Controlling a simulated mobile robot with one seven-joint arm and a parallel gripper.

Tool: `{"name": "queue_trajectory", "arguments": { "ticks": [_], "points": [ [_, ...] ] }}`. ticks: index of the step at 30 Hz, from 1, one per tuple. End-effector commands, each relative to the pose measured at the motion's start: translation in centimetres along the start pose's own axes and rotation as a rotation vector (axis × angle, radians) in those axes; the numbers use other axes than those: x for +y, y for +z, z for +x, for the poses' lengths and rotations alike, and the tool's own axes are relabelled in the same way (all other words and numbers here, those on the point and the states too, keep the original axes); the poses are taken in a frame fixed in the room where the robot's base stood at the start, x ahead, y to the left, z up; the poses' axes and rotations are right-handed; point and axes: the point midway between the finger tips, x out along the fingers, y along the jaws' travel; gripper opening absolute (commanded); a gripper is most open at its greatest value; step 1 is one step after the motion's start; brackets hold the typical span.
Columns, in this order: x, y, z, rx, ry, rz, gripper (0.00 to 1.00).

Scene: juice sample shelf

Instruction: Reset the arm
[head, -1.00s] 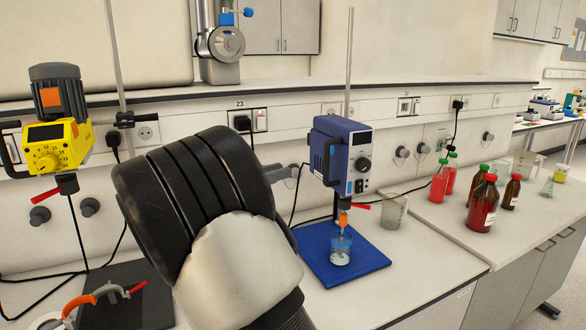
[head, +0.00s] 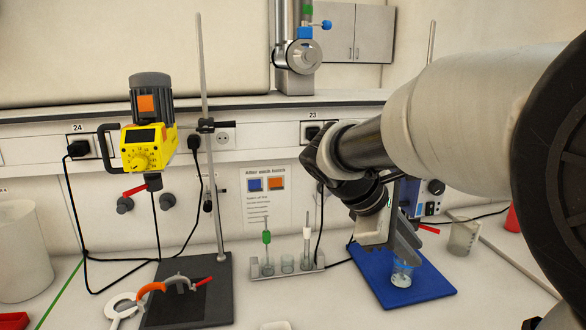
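My arm reaches in from the right side of the head view. My gripper (head: 408,250) points downward above the blue mat (head: 430,281). Its dark fingers are in front of the blue overhead stirrer (head: 411,192) and hide much of it. A small clear beaker (head: 401,273) stands on the blue mat just below the fingers; whether they touch it cannot be told. The gap between the fingers is not clear from this side, and I see nothing held.
A yellow stirrer (head: 150,142) hangs beside a stand with a dark base (head: 190,310). An orange-and-grey clamp (head: 165,284) lies there. A small rack (head: 287,271) with stirring rods stands mid-bench. A glass beaker (head: 463,237) stands right of the mat. A white container (head: 22,255) is far left.

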Motion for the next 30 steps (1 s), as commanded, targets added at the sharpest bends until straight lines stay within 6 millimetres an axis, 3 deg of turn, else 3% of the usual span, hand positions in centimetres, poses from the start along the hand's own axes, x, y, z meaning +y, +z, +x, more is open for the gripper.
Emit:
{"name": "queue_trajectory", "arguments": {
  "ticks": [1,6,12,18,30],
  "points": [
    [-2.0,1.6,-0.7,0.084,-0.049,0.125,0.19],
    [-8.8,3.1,-3.2,0.342,-0.222,0.565,0.19],
    [-14.0,3.1,-6.3,0.545,-0.379,0.992,0.19],
    [-15.8,2.6,-7.4,0.627,-0.451,1.182,0.19],
    [-15.9,2.5,-7.5,0.631,-0.459,1.196,0.19]
  ]
}}
